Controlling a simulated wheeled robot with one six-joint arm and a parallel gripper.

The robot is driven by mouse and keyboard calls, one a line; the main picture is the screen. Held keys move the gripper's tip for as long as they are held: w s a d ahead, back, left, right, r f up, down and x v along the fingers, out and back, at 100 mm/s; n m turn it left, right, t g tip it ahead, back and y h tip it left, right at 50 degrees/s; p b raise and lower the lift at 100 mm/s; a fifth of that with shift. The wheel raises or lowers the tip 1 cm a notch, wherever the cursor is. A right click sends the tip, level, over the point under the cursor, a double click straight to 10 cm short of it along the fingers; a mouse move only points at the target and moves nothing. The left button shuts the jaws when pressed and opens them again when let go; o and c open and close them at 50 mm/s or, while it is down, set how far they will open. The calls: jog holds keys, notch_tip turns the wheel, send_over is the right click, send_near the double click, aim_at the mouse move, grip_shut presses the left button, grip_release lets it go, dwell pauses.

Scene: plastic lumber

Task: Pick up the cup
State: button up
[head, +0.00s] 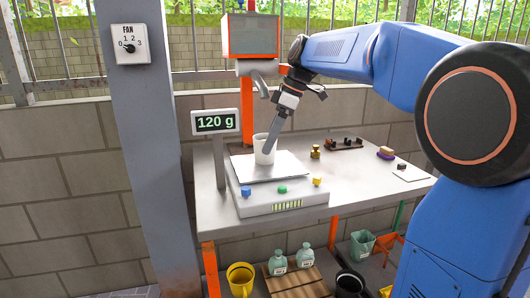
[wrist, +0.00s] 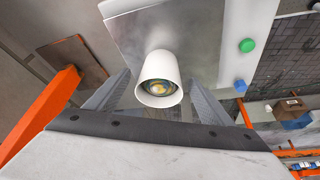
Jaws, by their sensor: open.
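A white cup (head: 264,149) stands upright on the metal plate (head: 240,165) of a weighing scale (head: 283,202). The scale's display (head: 215,122) reads 120 g. My gripper (head: 275,143) reaches down to the cup from above and the right, and one finger overlaps the cup in the head view. In the wrist view the cup (wrist: 159,80) lies between the two grey fingers of my open gripper (wrist: 160,98), with a gap visible on both sides. Something colourful shows inside the cup's mouth, too small to name.
Blue, green and yellow knobs line the scale's front. A brass weight (head: 315,152), a dark tray (head: 344,143) and a brush-like item (head: 386,153) lie on the table to the right. A grey post (head: 150,140) stands at the left. A yellow bucket (head: 240,278) and bottles are below.

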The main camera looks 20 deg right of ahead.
jog(key=shift+x, duration=1.4)
